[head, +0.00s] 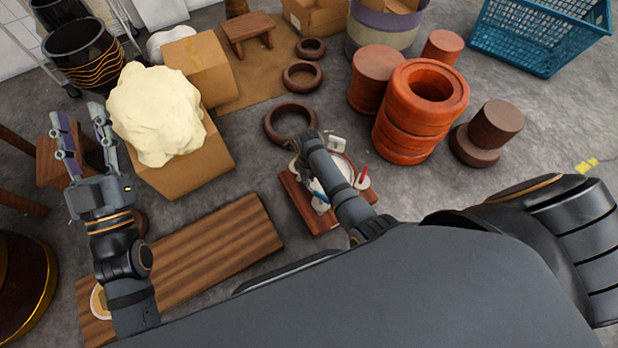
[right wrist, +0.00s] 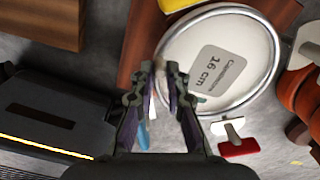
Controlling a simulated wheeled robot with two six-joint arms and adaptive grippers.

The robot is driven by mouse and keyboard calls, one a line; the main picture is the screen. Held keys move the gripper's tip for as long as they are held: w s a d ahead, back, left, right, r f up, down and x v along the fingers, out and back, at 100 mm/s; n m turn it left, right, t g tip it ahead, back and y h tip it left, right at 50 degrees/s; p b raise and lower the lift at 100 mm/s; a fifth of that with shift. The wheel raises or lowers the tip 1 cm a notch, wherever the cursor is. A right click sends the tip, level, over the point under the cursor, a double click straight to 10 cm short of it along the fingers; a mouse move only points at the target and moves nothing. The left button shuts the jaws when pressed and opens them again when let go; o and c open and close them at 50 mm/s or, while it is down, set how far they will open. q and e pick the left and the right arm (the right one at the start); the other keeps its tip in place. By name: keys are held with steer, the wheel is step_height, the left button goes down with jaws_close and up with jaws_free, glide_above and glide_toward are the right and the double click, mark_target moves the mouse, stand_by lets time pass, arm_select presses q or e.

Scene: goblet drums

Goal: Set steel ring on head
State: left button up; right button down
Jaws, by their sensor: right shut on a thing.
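The white round head (right wrist: 185,58) shows in the right wrist view with a grey label reading "16 cm". The steel ring (right wrist: 271,78), a shiny grey band, runs around its edge; I cannot tell whether it touches the head or hangs just above it. My right gripper (right wrist: 160,70) is shut on the ring's near left side. In the head view my right gripper (head: 308,145) is over the small brown stand (head: 297,200), and its arm hides much of the head and ring. My left gripper (head: 79,115) is open and empty, far to the left.
A red-handled tool (right wrist: 238,148) and a blue-handled tool (right wrist: 143,130) lie close to the ring. Orange clay drum shells (head: 405,145) stand to the right. A cream lump (head: 155,110) on a cardboard box is near my left gripper. A striped wooden board (head: 200,255) lies in front.

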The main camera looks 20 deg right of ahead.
steer(key=shift+r, duration=0.1)
steer(key=shift+p, duration=0.3)
steer(key=shift+f, duration=0.2)
steer(key=c, duration=1.3)
jaws_free()
step_height(320, 180, up, 12)
steer(key=shift+f, duration=0.1)
